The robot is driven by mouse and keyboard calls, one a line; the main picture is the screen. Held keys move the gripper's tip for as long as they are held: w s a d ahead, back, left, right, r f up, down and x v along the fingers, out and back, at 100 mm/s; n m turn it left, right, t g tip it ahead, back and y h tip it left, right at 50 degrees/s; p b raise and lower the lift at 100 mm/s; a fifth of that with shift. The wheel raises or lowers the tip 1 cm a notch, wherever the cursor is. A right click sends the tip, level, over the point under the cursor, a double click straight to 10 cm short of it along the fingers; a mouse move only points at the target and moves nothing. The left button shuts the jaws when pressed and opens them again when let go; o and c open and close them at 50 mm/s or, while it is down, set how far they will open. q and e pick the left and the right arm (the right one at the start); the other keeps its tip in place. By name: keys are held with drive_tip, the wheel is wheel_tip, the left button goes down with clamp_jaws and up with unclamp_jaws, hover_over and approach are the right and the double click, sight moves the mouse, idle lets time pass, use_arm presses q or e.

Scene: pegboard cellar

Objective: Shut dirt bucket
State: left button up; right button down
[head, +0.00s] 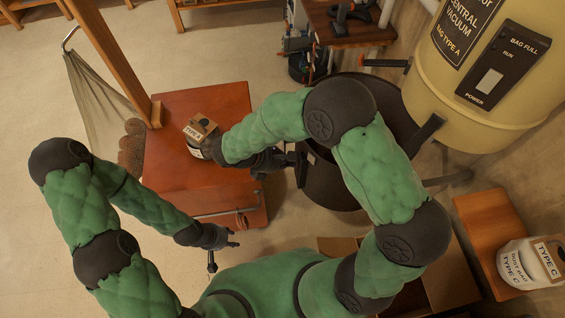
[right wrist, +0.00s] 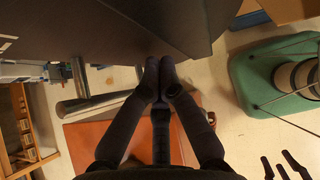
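The dirt bucket (head: 338,190) is a dark round drum beside and partly below the yellow vacuum canister (head: 480,75). My right arm covers much of it, and I cannot tell whether its top sits flush. In the right wrist view its dark side (right wrist: 110,30) fills the upper part. My right gripper (head: 296,162) is at the bucket's left side. In the right wrist view its fingertips (right wrist: 160,68) are together against the dark surface; I cannot tell whether anything thin is between them. My left gripper (head: 222,252) is open and empty, low at the left.
A red-brown table (head: 165,165) with a "TYPE A" container (head: 198,138) stands left of the bucket. Black clamp-like parts (head: 428,130) stick out near the canister. A wooden stand (head: 485,225) and a "TYPE C" container (head: 528,262) are at right.

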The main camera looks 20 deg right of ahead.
idle(0.3)
drive_tip(key=s+d+b, duration=0.1)
drive_tip(key=d, duration=1.4)
drive_tip(key=s+d+b, duration=0.1)
drive_tip(key=s+d, duration=0.1)
drive_tip(key=d, duration=1.4)
drive_tip(key=shift+s+d, duration=0.25)
drive_tip(key=shift+d, duration=0.05)
drive_tip(key=shift+r, duration=0.1)
drive_tip(key=shift+a, duration=0.1)
